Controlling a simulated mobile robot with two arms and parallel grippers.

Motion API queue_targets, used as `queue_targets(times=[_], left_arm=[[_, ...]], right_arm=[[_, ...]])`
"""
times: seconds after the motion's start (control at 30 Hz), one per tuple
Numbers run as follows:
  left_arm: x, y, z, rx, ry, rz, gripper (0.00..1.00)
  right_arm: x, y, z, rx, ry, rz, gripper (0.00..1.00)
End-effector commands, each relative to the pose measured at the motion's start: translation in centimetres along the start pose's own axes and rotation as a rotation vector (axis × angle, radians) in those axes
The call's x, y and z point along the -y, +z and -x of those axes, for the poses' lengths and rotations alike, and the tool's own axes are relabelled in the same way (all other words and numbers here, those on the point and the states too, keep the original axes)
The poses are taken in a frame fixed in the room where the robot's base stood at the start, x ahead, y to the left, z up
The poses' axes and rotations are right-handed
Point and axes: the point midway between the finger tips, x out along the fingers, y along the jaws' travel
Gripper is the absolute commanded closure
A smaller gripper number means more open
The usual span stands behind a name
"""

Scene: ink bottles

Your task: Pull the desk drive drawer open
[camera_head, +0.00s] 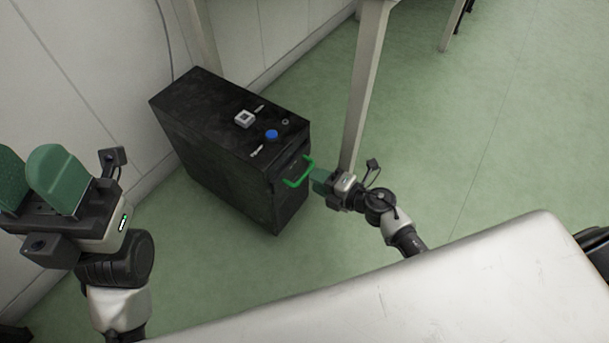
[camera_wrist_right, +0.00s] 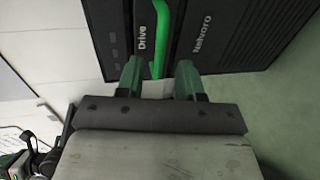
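The desk drive (camera_head: 215,135) is a black computer-like box standing on the floor beside the wall. Its drawer, marked "Drive" in the right wrist view (camera_wrist_right: 135,22), has a green bar handle (camera_head: 302,173) and looks flush with the front. My right gripper (camera_head: 320,181) is at the handle, in front of the box. In the right wrist view its fingers (camera_wrist_right: 159,82) are apart, with the handle (camera_wrist_right: 160,40) reaching between them and a gap visible on either side. My left gripper (camera_head: 30,172) is open and empty at the left, away from the box.
The box's top carries a grey square button (camera_head: 244,119) and a blue round button (camera_head: 271,134). A pale table leg (camera_head: 362,85) stands just right of the box, close to my right gripper. The green floor in front of the box is clear.

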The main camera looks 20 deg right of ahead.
Motion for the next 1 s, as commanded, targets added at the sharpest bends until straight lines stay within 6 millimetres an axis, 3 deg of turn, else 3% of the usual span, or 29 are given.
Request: queue_targets(times=[0.1,0.3,0.67,0.9,1.0], left_arm=[[0.0,0.1,-0.1,-0.023,0.009,-0.003,0.57],[0.0,0.2,-0.6,-0.044,0.019,-0.006,0.57],[0.0,0.2,-0.8,-0.048,0.021,-0.007,0.57],[-0.1,0.2,-0.8,-0.047,0.021,-0.007,0.57],[-0.1,0.2,-0.8,-0.047,0.021,-0.006,0.57]], right_arm=[[0.2,0.0,-2.3,0.001,0.003,-0.001,0.63],[0.1,0.0,-4.4,0.002,0.002,-0.002,0.63],[0.0,0.0,-4.8,0.001,0.0,-0.002,0.63],[0.0,0.0,-4.8,0.002,0.0,-0.002,1.0],[0.0,0.0,-4.8,0.002,0.0,-0.002,1.0]])
